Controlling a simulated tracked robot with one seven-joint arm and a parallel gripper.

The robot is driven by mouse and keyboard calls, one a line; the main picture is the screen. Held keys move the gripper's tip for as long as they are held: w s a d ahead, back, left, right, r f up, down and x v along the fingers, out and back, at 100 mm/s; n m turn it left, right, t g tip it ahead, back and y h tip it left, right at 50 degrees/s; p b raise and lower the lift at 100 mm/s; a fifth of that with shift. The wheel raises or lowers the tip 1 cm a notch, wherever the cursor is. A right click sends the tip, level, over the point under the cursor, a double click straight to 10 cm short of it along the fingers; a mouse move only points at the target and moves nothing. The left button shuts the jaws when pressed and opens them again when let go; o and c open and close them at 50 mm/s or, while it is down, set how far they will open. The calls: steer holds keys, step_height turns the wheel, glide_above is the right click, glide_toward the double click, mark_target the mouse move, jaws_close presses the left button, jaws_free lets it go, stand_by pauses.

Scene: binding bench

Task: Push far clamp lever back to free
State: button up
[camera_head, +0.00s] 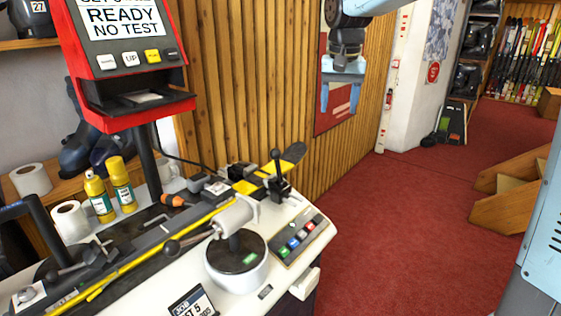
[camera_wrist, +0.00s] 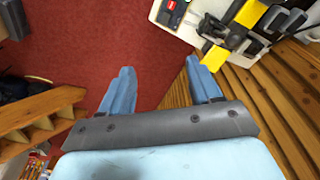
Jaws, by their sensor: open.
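The far clamp (camera_head: 274,182) stands at the far end of the bench, over a yellow and black ski (camera_head: 160,238). Its black lever (camera_head: 276,163) stands about upright with a ball knob on top. My gripper (camera_head: 340,97) is open and empty, hanging in the air above and to the right of the clamp, well apart from it. In the wrist view its two blue fingers (camera_wrist: 160,66) are spread over red carpet. The ski's yellow part (camera_wrist: 248,14) and the black clamp parts (camera_wrist: 275,22) show at the top right there; which part is the lever I cannot tell.
The slatted wood wall (camera_head: 230,80) runs close behind the bench and my gripper. A red display unit (camera_head: 125,65), yellow bottles (camera_head: 120,180) and a round grey-white pedestal (camera_head: 237,262) crowd the bench. Red carpet (camera_head: 400,230) lies open to the right, with wooden steps (camera_head: 508,190) beyond.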

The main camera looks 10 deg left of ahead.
steer(key=w+a+f, duration=0.4)
steer(key=w+a, duration=0.1)
steer(key=a, duration=0.4)
steer(key=g+h, duration=0.1)
steer(key=g, duration=0.1)
glide_toward(276, 160)
steer(key=f, duration=0.7)
steer(key=d+f, duration=0.1)
steer(key=f, duration=0.2)
steer(key=shift+w+f, duration=0.2)
steer(key=shift+w, duration=0.05)
